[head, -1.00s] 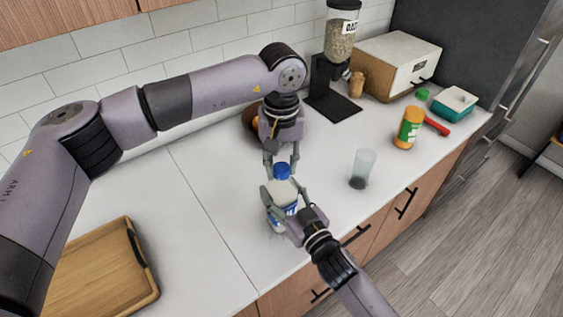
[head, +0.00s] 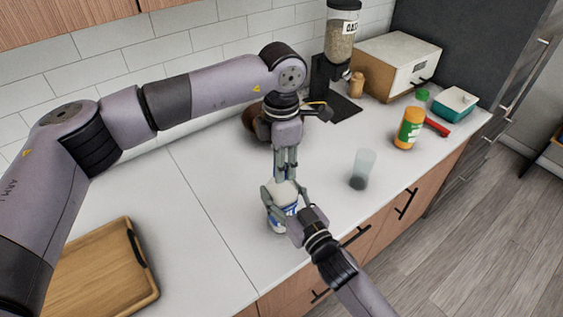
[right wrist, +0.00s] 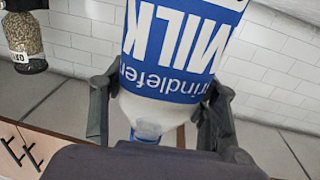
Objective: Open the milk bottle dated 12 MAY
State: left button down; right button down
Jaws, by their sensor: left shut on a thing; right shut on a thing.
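The milk bottle (head: 280,220), white with a blue label, stands upright near the counter's front edge. My right gripper (head: 283,192) is shut around its upper body from the front right. In the right wrist view the bottle (right wrist: 175,50) appears upside down, with the word MILK on the label and a finger on each side. My left gripper (head: 285,176) comes from above and is shut at the bottle's top; its fingers hide the blue cap in the head view. A bit of blue cap (right wrist: 145,137) shows low in the right wrist view. No date is readable.
A clear glass (head: 363,169) stands right of the bottle. Farther right are an orange jar (head: 408,128), a red object (head: 437,127) and a teal box (head: 456,102). An oats dispenser (head: 341,45) stands behind. A wooden board (head: 95,275) lies left; counter between is clear.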

pick_arm(q)
jog(key=n, duration=0.7)
jog(key=shift+n, duration=0.3)
jog(key=n, duration=1.2)
jog(key=shift+r+n, duration=0.1)
jog(key=shift+n, duration=0.2)
jog(key=n, duration=0.5)
jog(key=shift+n, duration=0.3)
jog(key=shift+w, duration=0.1)
jog(key=shift+r, duration=0.2)
jog(key=shift+r, duration=0.9)
